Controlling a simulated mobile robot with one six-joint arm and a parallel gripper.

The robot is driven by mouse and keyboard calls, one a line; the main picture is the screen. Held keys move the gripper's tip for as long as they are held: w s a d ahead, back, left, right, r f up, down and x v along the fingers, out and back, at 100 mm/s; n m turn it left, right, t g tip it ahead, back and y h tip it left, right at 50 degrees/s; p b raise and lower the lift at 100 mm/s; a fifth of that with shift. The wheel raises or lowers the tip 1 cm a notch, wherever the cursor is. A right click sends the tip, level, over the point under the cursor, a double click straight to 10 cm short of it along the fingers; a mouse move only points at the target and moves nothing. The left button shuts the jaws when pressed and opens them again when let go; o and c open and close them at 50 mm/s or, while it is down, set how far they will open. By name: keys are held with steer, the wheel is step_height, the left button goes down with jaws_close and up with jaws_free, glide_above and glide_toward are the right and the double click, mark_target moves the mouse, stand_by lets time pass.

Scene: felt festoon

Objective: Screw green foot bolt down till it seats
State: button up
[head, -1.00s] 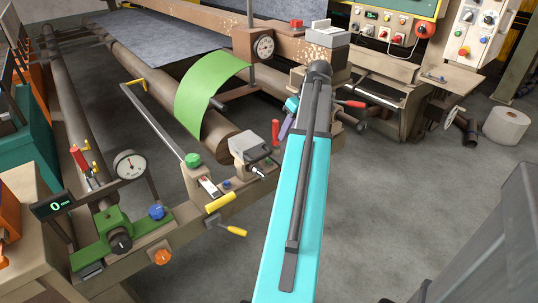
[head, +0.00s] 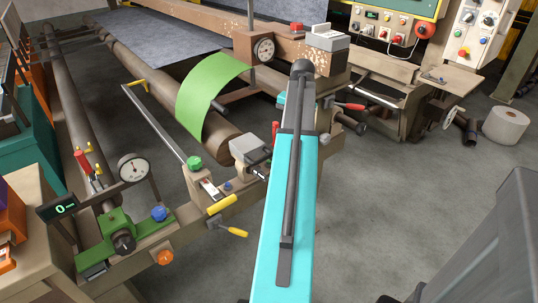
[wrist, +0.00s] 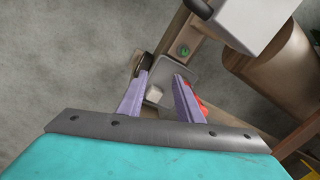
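A round green knob (head: 194,163) stands upright on a brown block of the near beam, left of my arm in the head view. In the wrist view a small green bolt head (wrist: 184,51) sits on a brown bar, beyond the fingertips. I cannot tell if these are the same part, or how far either is screwed down. My gripper (wrist: 156,68) has two lilac fingers spread apart, with nothing held between them. A grey plate with a pale block lies beyond the gap. In the head view the fingers are hidden behind my turquoise arm.
A grey box (wrist: 250,18) and a brown roller (wrist: 285,75) are close to the right of the fingers. Red parts (wrist: 201,108) show beside the right finger. A green felt sheet (head: 212,92) hangs over a roller.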

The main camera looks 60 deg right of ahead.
steer(key=w+m, duration=0.1)
step_height(320, 180, up, 2)
steer(key=g+p, duration=0.1)
steer(key=p, duration=0.4)
glide_above(269, 161)
steer(key=shift+b, duration=0.3)
steer(key=shift+f, duration=0.1)
steer(key=shift+f+p, duration=0.4)
steer(key=shift+f, duration=6.45)
jaws_close()
